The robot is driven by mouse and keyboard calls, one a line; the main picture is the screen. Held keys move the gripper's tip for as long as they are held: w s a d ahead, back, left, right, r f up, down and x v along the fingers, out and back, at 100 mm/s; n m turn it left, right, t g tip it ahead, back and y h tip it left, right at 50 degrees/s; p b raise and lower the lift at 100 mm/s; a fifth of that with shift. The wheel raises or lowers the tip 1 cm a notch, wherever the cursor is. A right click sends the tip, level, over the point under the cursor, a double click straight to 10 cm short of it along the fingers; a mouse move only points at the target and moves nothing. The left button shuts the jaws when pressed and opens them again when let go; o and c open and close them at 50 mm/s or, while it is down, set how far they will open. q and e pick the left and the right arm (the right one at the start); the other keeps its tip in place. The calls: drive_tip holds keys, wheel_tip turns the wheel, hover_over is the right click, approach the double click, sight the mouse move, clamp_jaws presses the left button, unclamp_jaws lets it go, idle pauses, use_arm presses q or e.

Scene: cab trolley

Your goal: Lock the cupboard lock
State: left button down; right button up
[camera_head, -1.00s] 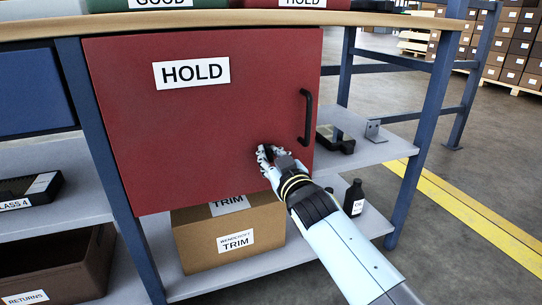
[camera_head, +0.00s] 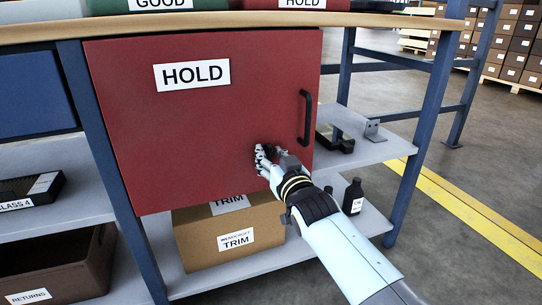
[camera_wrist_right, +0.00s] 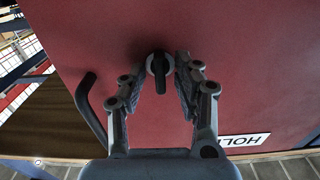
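The red cupboard door (camera_head: 190,120) is closed and carries a HOLD label. My right gripper (camera_head: 262,158) is at the lower right part of the door, below the black handle. In the head view the gripper hides the lock. My left gripper is not in view.
The black door handle (camera_head: 306,118) stands out just above and right of the gripper; it also shows in the right wrist view (camera_wrist_right: 88,105). Below are a TRIM box (camera_head: 200,240) and a dark bottle (camera_head: 353,197) on the lower shelf. The floor at right is clear.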

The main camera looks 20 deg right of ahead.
drive_tip(key=s, duration=1.2)
drive_tip(key=shift+d, duration=0.2)
